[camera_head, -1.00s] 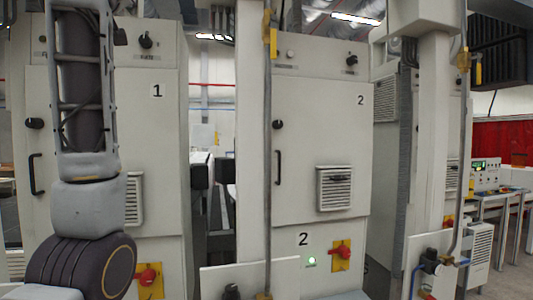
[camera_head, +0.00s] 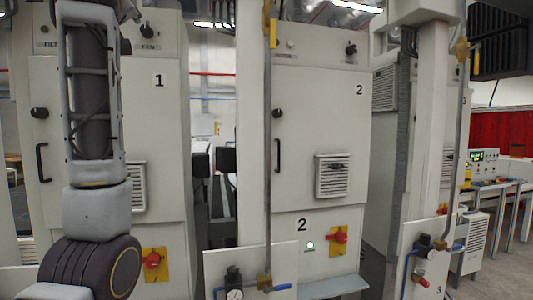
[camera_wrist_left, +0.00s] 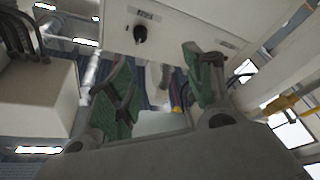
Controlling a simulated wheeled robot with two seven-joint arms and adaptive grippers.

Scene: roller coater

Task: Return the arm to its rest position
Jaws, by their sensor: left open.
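My left arm (camera_head: 95,190) stands upright at the left of the head view, in front of the cabinet marked 1. Its forearm runs up out of the top of the picture, so the left gripper does not show there. In the left wrist view my left gripper (camera_wrist_left: 162,90) is open, its two green-padded fingers apart with nothing held between them. A cabinet panel with a black knob (camera_wrist_left: 140,34) shows beyond the fingers. My right arm and right gripper are in neither view.
Cabinet 1 (camera_head: 158,120) and cabinet 2 (camera_head: 320,130) stand ahead, with a narrow gap between them. A vertical pipe (camera_head: 267,150) runs down to a low panel with a gauge and blue-handled valve (camera_head: 280,287). A bench with instruments (camera_head: 490,170) stands at the right.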

